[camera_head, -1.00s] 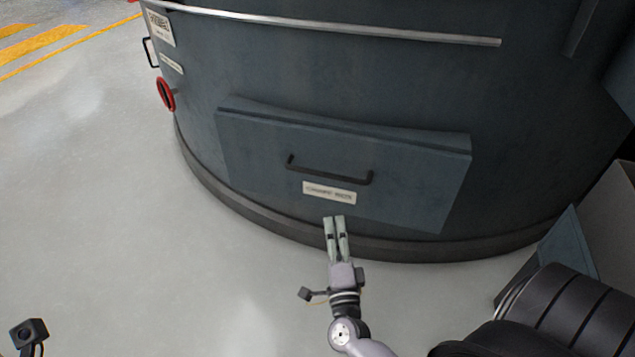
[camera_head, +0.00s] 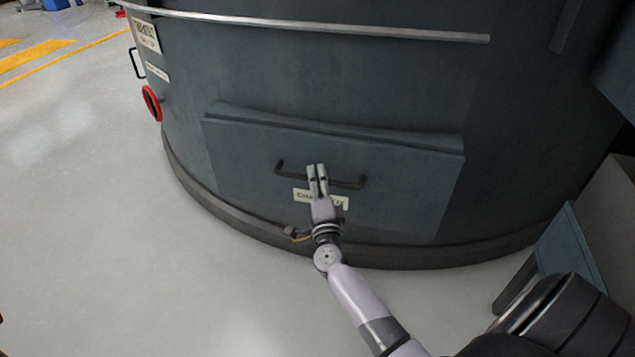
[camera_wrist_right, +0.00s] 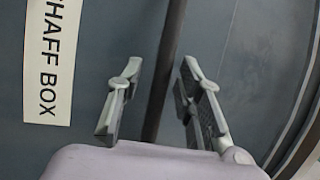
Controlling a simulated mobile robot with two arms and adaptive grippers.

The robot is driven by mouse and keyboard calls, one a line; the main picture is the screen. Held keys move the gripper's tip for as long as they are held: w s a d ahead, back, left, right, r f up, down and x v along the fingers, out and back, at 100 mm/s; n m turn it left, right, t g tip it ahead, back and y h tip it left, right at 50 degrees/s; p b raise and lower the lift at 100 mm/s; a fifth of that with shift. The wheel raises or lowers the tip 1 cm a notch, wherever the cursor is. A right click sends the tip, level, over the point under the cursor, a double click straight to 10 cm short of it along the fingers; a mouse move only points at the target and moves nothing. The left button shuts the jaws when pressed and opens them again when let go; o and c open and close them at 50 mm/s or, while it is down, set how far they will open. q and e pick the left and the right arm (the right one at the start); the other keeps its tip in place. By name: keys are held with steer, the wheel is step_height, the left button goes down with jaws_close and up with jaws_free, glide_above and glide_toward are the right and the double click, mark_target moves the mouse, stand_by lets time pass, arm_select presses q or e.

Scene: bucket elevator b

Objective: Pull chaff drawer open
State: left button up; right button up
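The chaff drawer (camera_head: 400,185) is a blue-grey front low on the curved machine wall, and I see no gap around it. Its dark bar handle (camera_head: 347,182) crosses the middle of the front. My right gripper (camera_head: 316,168) is at the middle of the handle, hiding part of it and part of the label below. In the wrist view the right gripper's fingers (camera_wrist_right: 158,75) stand apart, with the handle bar (camera_wrist_right: 170,45) running between them. Neither finger visibly clamps it. My left gripper is not in view.
A white label (camera_wrist_right: 47,60) reading "CHAFF BOX" is on the drawer front. A rail (camera_head: 330,27) runs across the wall above. A red ring (camera_head: 152,103) sits at the wall's left. A grey box-like object (camera_head: 595,215) stands at the right. Floor at the left is clear.

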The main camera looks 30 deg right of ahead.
steer(key=shift+c, duration=0.2)
jaws_close()
stand_by(0.3)
stand_by(0.4)
